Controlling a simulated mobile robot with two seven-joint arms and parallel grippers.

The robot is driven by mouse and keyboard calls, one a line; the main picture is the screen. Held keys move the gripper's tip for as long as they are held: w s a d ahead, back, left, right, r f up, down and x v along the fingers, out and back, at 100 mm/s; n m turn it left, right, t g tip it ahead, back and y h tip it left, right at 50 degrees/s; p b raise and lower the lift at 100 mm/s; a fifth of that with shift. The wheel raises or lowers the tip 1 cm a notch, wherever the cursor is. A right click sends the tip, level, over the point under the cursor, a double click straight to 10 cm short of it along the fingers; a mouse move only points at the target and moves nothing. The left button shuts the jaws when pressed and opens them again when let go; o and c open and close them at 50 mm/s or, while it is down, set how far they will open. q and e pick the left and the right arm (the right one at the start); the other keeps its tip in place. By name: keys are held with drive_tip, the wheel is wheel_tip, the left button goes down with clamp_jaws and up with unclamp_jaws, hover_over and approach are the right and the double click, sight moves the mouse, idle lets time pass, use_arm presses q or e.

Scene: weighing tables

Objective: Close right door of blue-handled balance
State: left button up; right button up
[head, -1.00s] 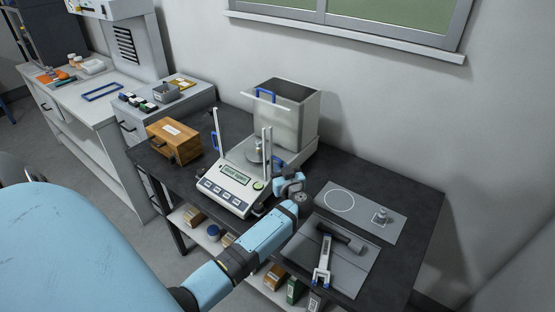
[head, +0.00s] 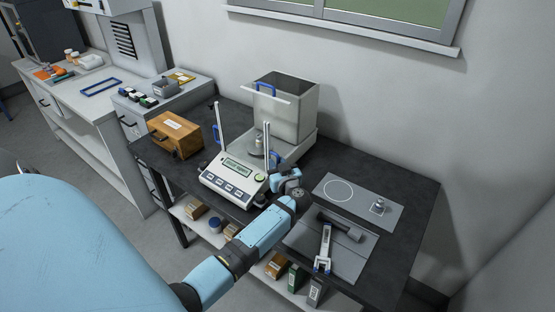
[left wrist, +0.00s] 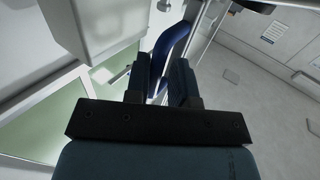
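The balance (head: 232,183) stands on the dark table, with a display and buttons at its front. Its tall box-like draft shield (head: 290,112) is at the back. Blue handles show at the left side (head: 216,134), on top (head: 265,89) and at the right door (head: 274,159). My left gripper (head: 283,176) is at the balance's right side, at the right door handle. In the left wrist view the blue handle (left wrist: 166,45) runs between my two dark fingers (left wrist: 159,78), which stand close on either side of it. The fingertips are partly hidden in the head view. My right gripper is not in view.
A wooden box (head: 174,136) stands left of the balance. To the right lie a grey plate (head: 355,185) with a small metal weight (head: 378,205) and a grey mat (head: 348,265) with tools. A white wall and window are behind.

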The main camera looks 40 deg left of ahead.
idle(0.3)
use_arm(q)
drive_tip(key=b+v, duration=0.1)
drive_tip(key=v, duration=1.1)
